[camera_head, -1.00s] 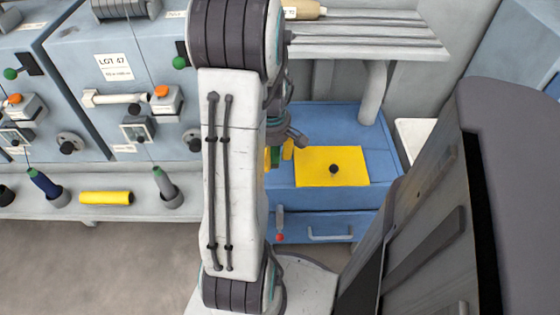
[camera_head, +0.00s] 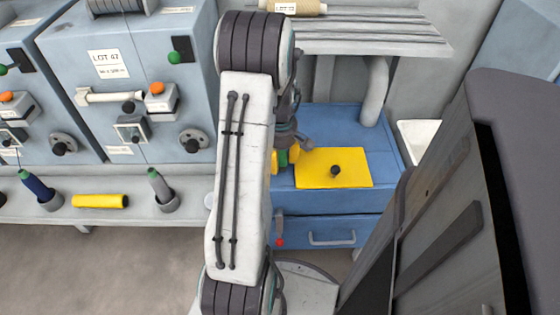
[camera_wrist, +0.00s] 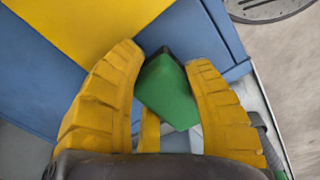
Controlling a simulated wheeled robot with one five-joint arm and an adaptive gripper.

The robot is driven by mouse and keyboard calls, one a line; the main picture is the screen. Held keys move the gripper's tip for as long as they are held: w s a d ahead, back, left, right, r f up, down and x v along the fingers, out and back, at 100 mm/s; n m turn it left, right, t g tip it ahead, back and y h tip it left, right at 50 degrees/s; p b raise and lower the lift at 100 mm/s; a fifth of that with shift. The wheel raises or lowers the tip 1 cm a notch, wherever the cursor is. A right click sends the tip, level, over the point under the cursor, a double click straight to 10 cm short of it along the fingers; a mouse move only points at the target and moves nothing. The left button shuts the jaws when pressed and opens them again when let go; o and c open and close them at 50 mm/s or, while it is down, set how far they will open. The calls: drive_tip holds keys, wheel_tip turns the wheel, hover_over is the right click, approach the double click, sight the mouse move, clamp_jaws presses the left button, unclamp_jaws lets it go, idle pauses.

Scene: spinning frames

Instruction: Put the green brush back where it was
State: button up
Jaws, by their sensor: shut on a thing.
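The green brush (camera_wrist: 168,92) sits between the two yellow fingers of my gripper (camera_wrist: 168,58) in the wrist view. Its green body shows, with a dark edge at its far end; the rest is hidden. My gripper is shut on it, over the blue cabinet (camera_wrist: 35,85). In the head view a bit of green (camera_head: 283,158) shows beside the yellow fingers, mostly hidden behind my arm. The gripper is just left of a yellow panel (camera_head: 310,177) with a black knob on the blue cabinet's top.
The cabinet has a drawer with a handle (camera_head: 332,238) and a red-tipped lever. A slatted shelf (camera_head: 370,40) holding a spool (camera_head: 300,7) stands above it. Spinning frames (camera_head: 150,60) with bobbins and a yellow roll (camera_head: 100,201) are at left. A dark panel (camera_head: 440,220) rises at right.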

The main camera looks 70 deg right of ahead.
drive_tip(key=shift+f, duration=0.1)
drive_tip(key=shift+f, duration=0.15)
drive_tip(key=o, duration=1.2)
drive_tip(key=shift+c, duration=0.2)
drive_tip(key=shift+r, duration=0.2)
wheel_tip(320, 180, up, 12)
drive_tip(key=p, duration=0.5)
drive_tip(key=shift+a, duration=0.1)
